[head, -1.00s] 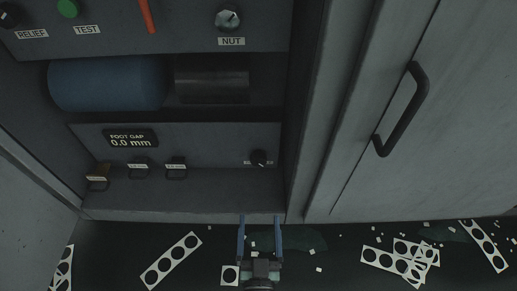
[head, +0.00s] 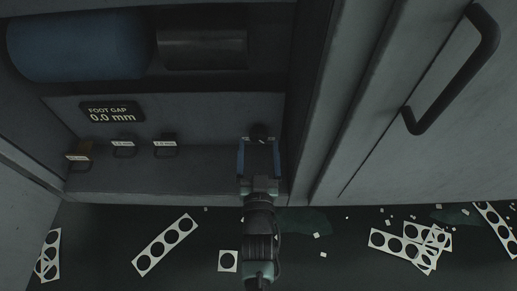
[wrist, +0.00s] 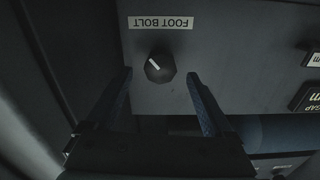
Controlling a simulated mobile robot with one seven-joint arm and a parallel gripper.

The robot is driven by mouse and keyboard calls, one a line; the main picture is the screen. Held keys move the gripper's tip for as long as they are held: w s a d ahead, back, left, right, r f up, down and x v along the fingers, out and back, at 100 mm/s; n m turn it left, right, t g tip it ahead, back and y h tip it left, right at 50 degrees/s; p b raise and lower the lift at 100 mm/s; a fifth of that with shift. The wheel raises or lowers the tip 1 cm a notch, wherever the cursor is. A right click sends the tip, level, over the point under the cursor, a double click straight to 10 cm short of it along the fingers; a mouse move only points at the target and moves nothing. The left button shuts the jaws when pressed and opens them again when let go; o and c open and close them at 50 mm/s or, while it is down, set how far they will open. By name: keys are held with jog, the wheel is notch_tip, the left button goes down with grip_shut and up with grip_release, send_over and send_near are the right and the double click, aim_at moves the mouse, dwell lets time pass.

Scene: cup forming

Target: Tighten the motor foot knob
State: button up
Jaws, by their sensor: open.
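The motor foot knob is a dark round knob (wrist: 160,67) with a white pointer line, under a label reading FOOT BOLT (wrist: 161,23) that appears upside down in the wrist view. My gripper (head: 258,146) is open in front of the lower panel, with its two blue fingers pointing at it. In the wrist view the fingers stand to either side of the knob with gaps, and no contact shows. In the head view the knob is mostly hidden at the fingertips. A display (head: 112,112) reads FOOT GAP 0.0 mm.
Several tagged pieces with dark loops (head: 124,147) sit on the ledge to the left. A blue cylinder (head: 75,45) and a dark cylinder (head: 203,48) lie in the recess above. A cabinet door with a handle (head: 452,75) is at right. Punched strips (head: 165,245) litter the floor.

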jog(key=shift+w, duration=0.85)
jog(key=shift+c, duration=0.4)
jog(key=c, duration=1.3)
